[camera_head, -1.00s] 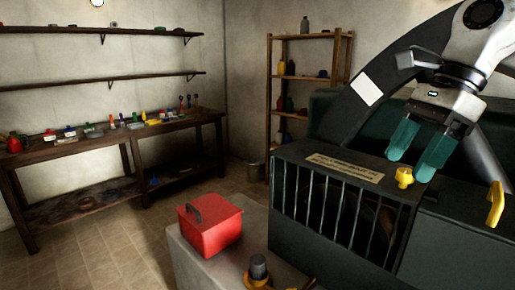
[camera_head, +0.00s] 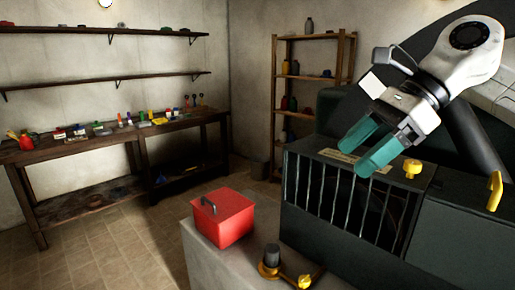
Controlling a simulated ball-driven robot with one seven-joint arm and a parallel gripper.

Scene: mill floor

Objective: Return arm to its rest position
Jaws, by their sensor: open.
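My gripper (camera_head: 358,158) has two teal fingers, spread apart with nothing between them. It hangs above the dark machine housing (camera_head: 436,240), in front of the label plate, which it partly covers. A yellow knob (camera_head: 412,168) on top of the housing stands just right of the fingers, apart from them. My white and grey arm comes in from the upper right.
A red box (camera_head: 224,222) with a dark handle sits on a grey block (camera_head: 205,262), beside a yellow fitting with a dark knob (camera_head: 271,256). A yellow handle (camera_head: 494,190) stands at right. A cluttered workbench (camera_head: 110,143) and shelving (camera_head: 313,36) stand behind. Floor at left is clear.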

